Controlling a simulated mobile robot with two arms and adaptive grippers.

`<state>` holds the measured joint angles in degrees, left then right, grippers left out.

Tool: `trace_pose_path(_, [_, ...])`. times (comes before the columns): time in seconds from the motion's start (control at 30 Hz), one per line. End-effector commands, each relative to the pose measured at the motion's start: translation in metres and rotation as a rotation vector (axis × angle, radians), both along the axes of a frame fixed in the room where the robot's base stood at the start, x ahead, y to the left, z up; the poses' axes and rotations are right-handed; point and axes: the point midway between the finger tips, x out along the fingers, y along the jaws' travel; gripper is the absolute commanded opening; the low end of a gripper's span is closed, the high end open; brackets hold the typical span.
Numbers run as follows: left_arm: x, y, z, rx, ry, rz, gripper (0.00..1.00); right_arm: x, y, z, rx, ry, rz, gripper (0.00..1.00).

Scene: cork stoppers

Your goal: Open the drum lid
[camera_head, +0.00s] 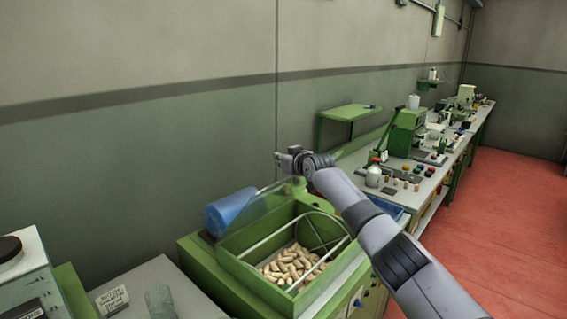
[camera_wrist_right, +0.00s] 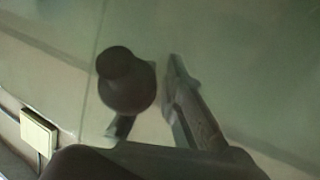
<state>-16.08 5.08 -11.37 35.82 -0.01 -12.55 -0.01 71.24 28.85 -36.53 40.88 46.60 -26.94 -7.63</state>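The green drum box (camera_head: 250,284) stands in the lower middle of the head view, with many pale corks (camera_head: 292,266) inside. A clear panel, seemingly its lid (camera_head: 262,207), stands raised and tilted at the wall side. My right gripper (camera_head: 283,160) is above this panel's upper edge, near the wall. In the right wrist view its fingers (camera_wrist_right: 155,100) stand apart. A dark rounded knob (camera_wrist_right: 126,82) overlaps the left finger, with a gap to the right finger. I cannot tell whether it touches the gripper. My left gripper is not in view.
A blue cylinder (camera_head: 230,211) lies behind the drum box. A bench (camera_head: 430,188) with bottles, corks and green machines runs off to the right. A grey counter (camera_head: 150,275) is at left. Red floor (camera_head: 510,215) is free at right.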

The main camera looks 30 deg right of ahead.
Motion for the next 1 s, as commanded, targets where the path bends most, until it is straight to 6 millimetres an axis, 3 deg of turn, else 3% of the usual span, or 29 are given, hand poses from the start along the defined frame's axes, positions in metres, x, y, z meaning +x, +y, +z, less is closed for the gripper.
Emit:
trace_pose_path(0.13, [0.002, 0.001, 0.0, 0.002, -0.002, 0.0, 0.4, -0.001, -0.003, 0.0, -0.001, 0.001, -0.003, 0.21])
trace_pose_path(0.43, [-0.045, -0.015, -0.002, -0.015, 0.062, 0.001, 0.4, 0.0, -0.001, -0.001, 0.0, 0.001, -0.002, 0.41])
trace_pose_path(0.57, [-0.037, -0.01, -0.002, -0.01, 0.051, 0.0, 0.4, -0.001, -0.002, -0.001, 0.0, 0.002, -0.002, 0.45])
trace_pose_path(0.73, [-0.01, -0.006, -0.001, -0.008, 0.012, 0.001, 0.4, -0.001, -0.002, -0.001, 0.0, 0.002, -0.002, 0.45])
trace_pose_path(1.0, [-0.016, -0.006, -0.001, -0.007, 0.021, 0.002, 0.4, -0.01, -0.003, 0.001, 0.0, 0.001, 0.0, 0.45])
